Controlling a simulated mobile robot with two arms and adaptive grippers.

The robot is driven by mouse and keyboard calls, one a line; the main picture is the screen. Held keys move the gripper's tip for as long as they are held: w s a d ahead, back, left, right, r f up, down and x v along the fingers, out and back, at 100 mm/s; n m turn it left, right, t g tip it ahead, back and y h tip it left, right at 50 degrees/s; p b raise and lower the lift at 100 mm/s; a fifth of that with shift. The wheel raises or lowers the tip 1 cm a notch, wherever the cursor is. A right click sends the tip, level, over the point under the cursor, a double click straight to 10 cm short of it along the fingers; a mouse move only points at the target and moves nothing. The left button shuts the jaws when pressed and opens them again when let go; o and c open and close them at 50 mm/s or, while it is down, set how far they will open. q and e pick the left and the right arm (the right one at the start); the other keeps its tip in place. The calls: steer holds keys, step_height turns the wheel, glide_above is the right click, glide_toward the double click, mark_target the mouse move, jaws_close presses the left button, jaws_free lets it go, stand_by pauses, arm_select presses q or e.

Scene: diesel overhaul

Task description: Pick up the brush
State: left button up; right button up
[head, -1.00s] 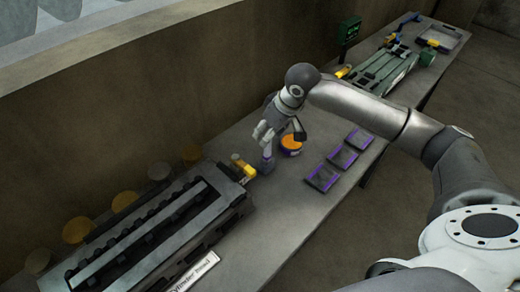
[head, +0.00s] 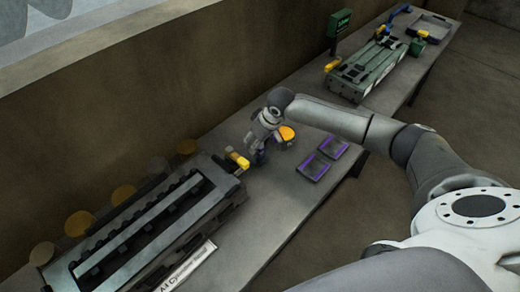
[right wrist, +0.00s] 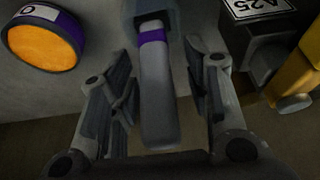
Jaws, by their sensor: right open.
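The brush (right wrist: 155,85) has a pale grey handle with a purple band. In the right wrist view it stands out between the two fingers of my right gripper (right wrist: 158,95), with a gap on each side. The gripper is open, around the handle and not closed on it. In the head view my right gripper (head: 262,138) is low over the bench and hides most of the brush; only a small purple part (head: 260,156) shows under it. My left gripper is not in view.
An orange-topped round tin (head: 286,133) stands close beside the gripper; its orange top (right wrist: 42,46) also shows in the wrist view. A long engine block (head: 150,220) with a yellow part (head: 237,158) lies at the left. Two purple-edged trays (head: 313,166) sit right of it.

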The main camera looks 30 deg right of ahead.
steer(key=shift+s, duration=0.1)
steer(key=c, duration=0.5)
jaws_close()
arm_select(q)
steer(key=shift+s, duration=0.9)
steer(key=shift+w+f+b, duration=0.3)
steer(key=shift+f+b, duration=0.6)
arm_select(e)
step_height(320, 180, up, 10)
